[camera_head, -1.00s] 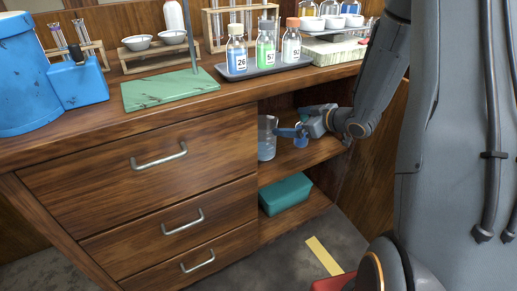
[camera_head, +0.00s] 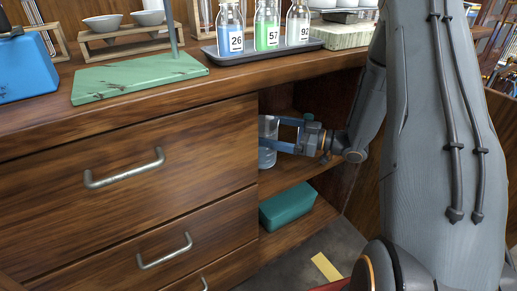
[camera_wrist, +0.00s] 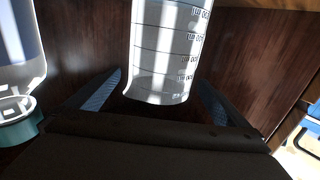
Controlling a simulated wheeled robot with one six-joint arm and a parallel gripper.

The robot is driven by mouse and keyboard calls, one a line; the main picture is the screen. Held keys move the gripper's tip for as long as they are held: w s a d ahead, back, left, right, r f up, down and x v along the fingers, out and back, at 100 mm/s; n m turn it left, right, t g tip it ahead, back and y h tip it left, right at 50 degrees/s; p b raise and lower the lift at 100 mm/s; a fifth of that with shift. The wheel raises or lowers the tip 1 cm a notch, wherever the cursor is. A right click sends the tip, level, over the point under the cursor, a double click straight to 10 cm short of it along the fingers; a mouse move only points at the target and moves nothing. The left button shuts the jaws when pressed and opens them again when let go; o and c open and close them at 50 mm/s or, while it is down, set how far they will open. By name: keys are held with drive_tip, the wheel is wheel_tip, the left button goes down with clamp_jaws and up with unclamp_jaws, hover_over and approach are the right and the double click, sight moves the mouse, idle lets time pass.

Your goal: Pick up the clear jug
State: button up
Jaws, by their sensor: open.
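The clear jug (camera_head: 267,143) stands upright on the upper shelf of the open cabinet, partly hidden by the drawer front's edge. In the wrist view the jug (camera_wrist: 163,55) shows graduation marks and stands between my two blue-padded fingers. My gripper (camera_head: 281,135) is open, reaching into the cabinet from the right with its fingers around the jug's near side. In the wrist view my gripper (camera_wrist: 160,92) has a finger on each side of the jug, with small gaps visible; I cannot tell whether either finger touches it.
A teal box (camera_head: 287,205) sits on the lower shelf. Drawers (camera_head: 130,165) flank the opening on the left. The tray (camera_head: 262,52) of numbered bottles is on the countertop above.

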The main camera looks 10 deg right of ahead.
drive_tip(key=shift+x, duration=1)
drive_tip(key=c, duration=1.6)
drive_tip(key=shift+r, duration=0.2)
drive_tip(key=shift+c, duration=0.2)
